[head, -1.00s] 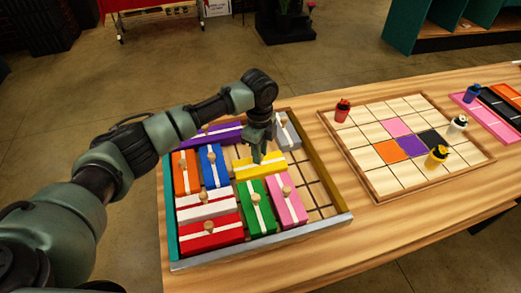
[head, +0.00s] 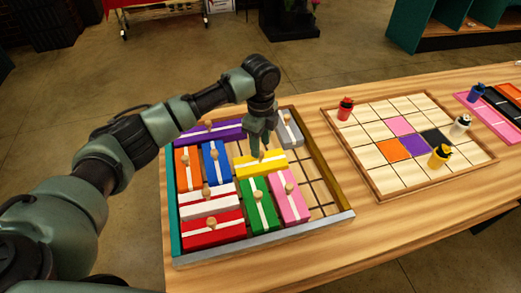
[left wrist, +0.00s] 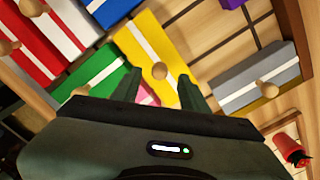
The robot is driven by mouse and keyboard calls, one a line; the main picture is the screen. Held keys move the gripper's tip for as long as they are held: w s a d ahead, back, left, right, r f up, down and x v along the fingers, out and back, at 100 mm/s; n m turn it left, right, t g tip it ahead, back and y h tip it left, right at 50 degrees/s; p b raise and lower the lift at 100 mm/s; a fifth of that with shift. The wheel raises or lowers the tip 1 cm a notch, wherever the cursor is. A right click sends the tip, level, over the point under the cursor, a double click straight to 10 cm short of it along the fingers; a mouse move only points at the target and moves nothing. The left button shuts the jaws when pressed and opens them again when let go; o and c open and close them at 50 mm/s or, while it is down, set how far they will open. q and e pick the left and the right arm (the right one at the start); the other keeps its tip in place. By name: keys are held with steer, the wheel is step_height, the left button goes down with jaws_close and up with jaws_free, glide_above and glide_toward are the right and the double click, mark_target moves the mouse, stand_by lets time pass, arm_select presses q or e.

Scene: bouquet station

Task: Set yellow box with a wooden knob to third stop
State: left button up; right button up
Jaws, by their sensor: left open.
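The yellow box (head: 272,164) with a white stripe and a wooden knob lies in the framed tray (head: 347,216), behind the green and pink boxes. My left gripper (head: 257,150) is open, pointing down just above the yellow box at its knob. In the left wrist view the yellow box (left wrist: 148,50) shows with its wooden knob (left wrist: 159,70) between and ahead of the two open fingers (left wrist: 160,92). The knob looks free; I cannot tell how high the fingertips are over it. My right gripper is not in view.
The green box (head: 258,206) and pink box (head: 288,201) sit close in front of the yellow one, the blue box (head: 214,165) to its left, the grey box (head: 290,130) behind right. Bare tray floor shows at right. A gridded board (head: 372,190) with small bottles stands further right.

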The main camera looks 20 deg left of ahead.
arm_select(q)
step_height(320, 180, up, 5)
steer(key=shift+f+b, duration=0.1)
steer(key=shift+b, duration=0.35)
